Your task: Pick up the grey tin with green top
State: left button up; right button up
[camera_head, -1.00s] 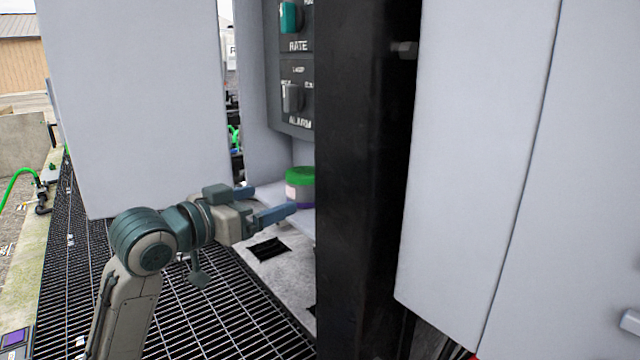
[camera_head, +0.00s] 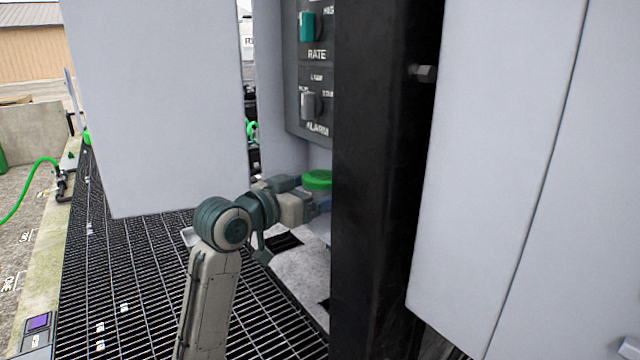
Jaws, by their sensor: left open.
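The grey tin with green top (camera_head: 318,180) stands inside the cabinet recess, just left of the black post. Its green lid shows; most of its body is hidden by my left gripper and the post. My left gripper (camera_head: 307,192) is open at the tin, with its far finger by the lid's left side and its near finger in front of the body. I cannot tell whether the fingers touch the tin. My right gripper is not in view.
A black post (camera_head: 385,180) stands close to the right of the tin. An open grey door (camera_head: 155,110) hangs at the left. A control panel (camera_head: 312,75) with knobs is above the tin. Grey doors (camera_head: 490,150) fill the right. Metal grating (camera_head: 140,290) covers the floor.

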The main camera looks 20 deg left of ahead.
pick_arm(q)
jog(key=shift+x, duration=1.05)
jog(key=shift+s, duration=0.1)
jog(key=c, duration=1.1)
jog(key=shift+r, duration=0.1)
